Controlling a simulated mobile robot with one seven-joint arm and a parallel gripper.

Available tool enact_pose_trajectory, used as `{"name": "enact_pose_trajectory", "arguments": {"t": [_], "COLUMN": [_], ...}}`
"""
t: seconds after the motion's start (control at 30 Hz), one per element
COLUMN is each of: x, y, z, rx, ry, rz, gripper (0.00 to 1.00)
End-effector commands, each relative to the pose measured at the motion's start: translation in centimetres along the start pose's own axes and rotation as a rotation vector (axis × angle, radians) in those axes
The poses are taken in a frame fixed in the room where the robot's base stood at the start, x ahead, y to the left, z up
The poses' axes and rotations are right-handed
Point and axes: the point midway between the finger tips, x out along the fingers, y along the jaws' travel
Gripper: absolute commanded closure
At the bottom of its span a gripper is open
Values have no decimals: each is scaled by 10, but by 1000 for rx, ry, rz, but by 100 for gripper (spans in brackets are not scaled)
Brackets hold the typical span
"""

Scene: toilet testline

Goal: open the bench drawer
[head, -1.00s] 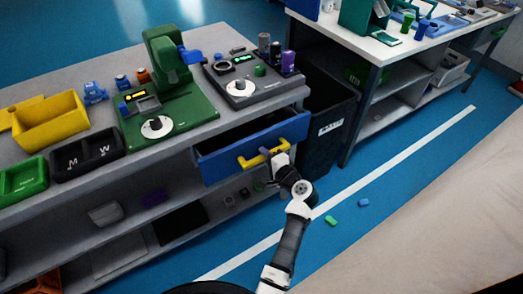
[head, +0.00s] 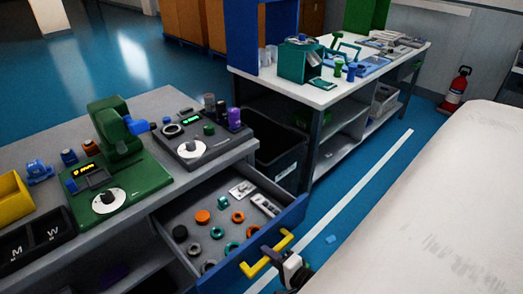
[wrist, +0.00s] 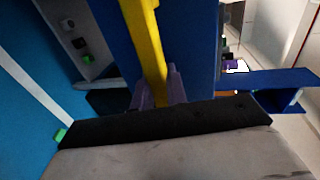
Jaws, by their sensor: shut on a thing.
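The bench drawer (head: 213,215) is pulled well out from under the grey bench top, and its inside shows. It has a blue front (head: 290,222) with a yellow bar handle (head: 265,256). My gripper (head: 273,254) is at the handle in the head view, shut on the bar. In the wrist view the purple fingers (wrist: 160,88) close around the yellow handle (wrist: 149,45), in front of the blue drawer front (wrist: 190,45). The finger pads' contact with the bar is partly hidden.
Several rings and small parts lie in the drawer, among them an orange disc (head: 202,216). A green machine (head: 117,150) and a dark device (head: 200,138) stand on the bench. A black bin (head: 277,150) stands beside it.

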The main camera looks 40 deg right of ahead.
Motion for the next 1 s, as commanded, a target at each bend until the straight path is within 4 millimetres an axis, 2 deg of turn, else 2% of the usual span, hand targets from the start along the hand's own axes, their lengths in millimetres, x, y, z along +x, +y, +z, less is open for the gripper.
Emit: {"name": "enact_pose_trajectory", "arguments": {"t": [0.47,0.5,0.53,0.83,1.0], "x": [-5,-5,-5,-7,-25], "y": [1,1,1,1,3], "z": [0,0,0,0,-1], "rx": [0,0,0,0,1], "ry": [0,0,0,1,4], "rz": [0,0,0,0,0], "gripper": [100,82,79,79,79]}}
